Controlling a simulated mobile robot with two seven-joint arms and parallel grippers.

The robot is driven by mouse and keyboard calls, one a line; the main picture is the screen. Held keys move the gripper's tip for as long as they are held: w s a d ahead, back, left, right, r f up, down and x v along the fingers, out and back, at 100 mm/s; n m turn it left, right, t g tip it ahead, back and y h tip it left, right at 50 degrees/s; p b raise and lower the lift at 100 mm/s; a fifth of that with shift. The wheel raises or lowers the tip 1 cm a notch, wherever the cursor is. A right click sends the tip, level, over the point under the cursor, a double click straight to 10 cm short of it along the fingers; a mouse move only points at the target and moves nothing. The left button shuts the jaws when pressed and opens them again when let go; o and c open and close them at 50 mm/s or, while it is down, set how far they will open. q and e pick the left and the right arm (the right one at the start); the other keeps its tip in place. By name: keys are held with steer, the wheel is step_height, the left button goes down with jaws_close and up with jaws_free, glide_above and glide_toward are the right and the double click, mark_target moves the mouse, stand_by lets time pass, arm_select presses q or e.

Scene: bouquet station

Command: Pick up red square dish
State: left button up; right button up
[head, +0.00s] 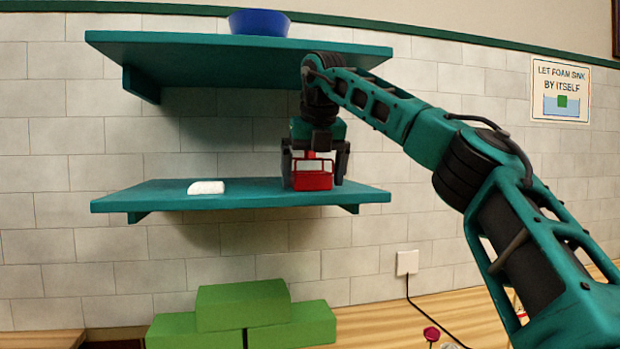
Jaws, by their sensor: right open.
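The red square dish (312,181) sits on the lower teal shelf (240,197), right of its middle. My right gripper (314,179) points down over the dish from above. Its dark fingers stand on the left and right of the dish, open. Whether the fingers touch the dish walls cannot be told. The dish's upper part is partly hidden by the gripper. My left gripper does not show.
Green foam blocks (243,306) are stacked below. A wall outlet (407,262) has a black cord.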

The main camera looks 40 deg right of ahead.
steer(key=shift+f, duration=0.1)
steer(key=shift+c, duration=0.2)
steer(key=c, duration=0.9)
steer(key=shift+c, duration=0.6)
